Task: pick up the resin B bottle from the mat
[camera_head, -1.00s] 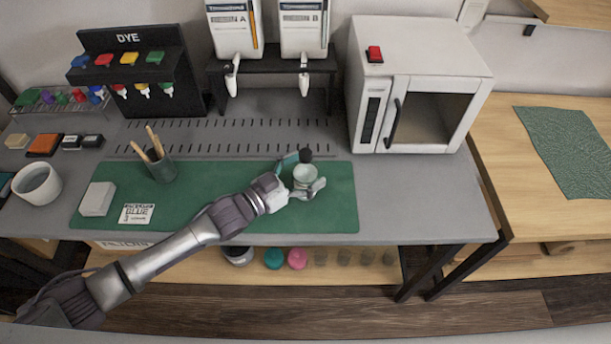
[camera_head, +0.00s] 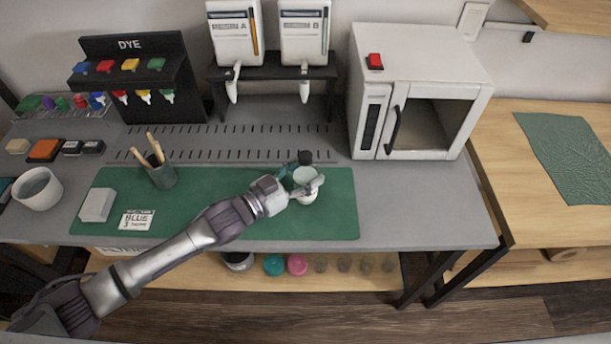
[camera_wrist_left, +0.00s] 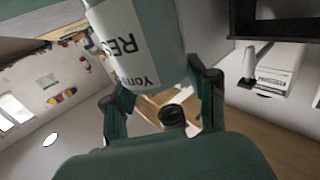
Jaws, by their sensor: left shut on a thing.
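A pale bottle (camera_head: 306,190) is at the right part of the green mat (camera_head: 250,215) in the head view. My left gripper (camera_head: 311,171) is shut on it, with a finger on either side. In the left wrist view the bottle (camera_wrist_left: 140,42) sits between the fingers (camera_wrist_left: 160,95). Its white label shows "RES"; the letter naming A or B is not in sight. I cannot tell whether the bottle's base touches the mat. My right gripper is not in view.
A brush cup (camera_head: 162,176), a white block (camera_head: 98,204) and a "BLUE" card (camera_head: 137,220) are on the mat's left side. Resin dispensers A (camera_head: 236,35) and B (camera_head: 304,38) stand behind. A white oven (camera_head: 425,60) stands at right. The mat's middle is partly under my arm.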

